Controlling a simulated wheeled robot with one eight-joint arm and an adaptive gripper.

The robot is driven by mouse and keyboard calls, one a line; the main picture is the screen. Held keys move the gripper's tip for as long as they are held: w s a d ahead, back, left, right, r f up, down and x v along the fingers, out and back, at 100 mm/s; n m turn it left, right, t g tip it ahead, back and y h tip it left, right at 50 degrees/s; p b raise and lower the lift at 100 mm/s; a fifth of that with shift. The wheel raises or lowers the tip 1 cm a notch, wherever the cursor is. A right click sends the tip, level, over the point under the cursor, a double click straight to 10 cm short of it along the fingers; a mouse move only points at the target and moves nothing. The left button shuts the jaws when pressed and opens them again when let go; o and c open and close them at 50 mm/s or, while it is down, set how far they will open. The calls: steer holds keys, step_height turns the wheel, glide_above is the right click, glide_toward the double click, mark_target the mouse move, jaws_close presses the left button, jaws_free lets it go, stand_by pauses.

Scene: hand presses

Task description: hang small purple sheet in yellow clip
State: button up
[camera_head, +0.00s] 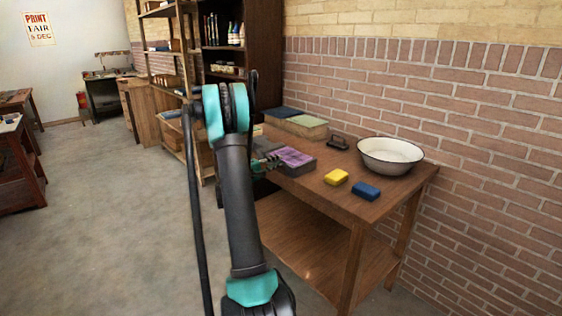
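A purple patterned surface (296,156) tops a low dark block or tray on the wooden table, right of my arm. I cannot tell whether the small purple sheet is part of it. My gripper (269,163) shows small and dark at the left edge of this purple top, partly hidden behind my arm. I cannot tell whether its fingers are open or touch anything. No yellow clip is recognisable in this view.
The wooden table (315,187) stands against a brick wall. On it are a yellow block (336,177), a blue block (366,191), a white basin (390,155), a dark handled tool (338,142) and green-topped boxes (301,125). Shelves (165,70) stand behind.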

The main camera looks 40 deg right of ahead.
steer(key=shift+w+d, duration=0.1)
steer(key=shift+d, duration=1)
steer(key=shift+c, duration=0.4)
jaws_close()
steer(key=shift+r, duration=0.15)
steer(key=shift+r, duration=1.4)
steer(key=shift+a, duration=0.1)
